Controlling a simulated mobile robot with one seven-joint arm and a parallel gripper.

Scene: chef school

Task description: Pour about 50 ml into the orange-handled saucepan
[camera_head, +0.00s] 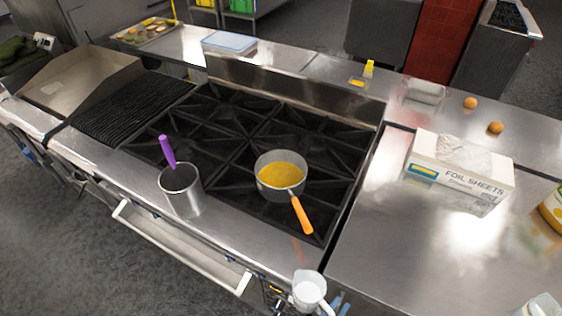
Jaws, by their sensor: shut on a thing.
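The orange-handled saucepan (264,181) sits upright on the black stove grates, right of the middle. It holds a yellow-orange liquid, and its orange handle (302,215) points toward the front right. A small white jug (308,291) shows at the bottom edge, in front of the saucepan and apart from it, over the counter's front edge. It looks roughly upright. Its lower part is cut off by the frame, and I cannot tell how full it is.
A metal pot (182,192) with a purple-handled utensil (167,151) stands left of the saucepan. Two orange round items (496,127) lie behind. An open drawer (180,250) juts out at front left.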

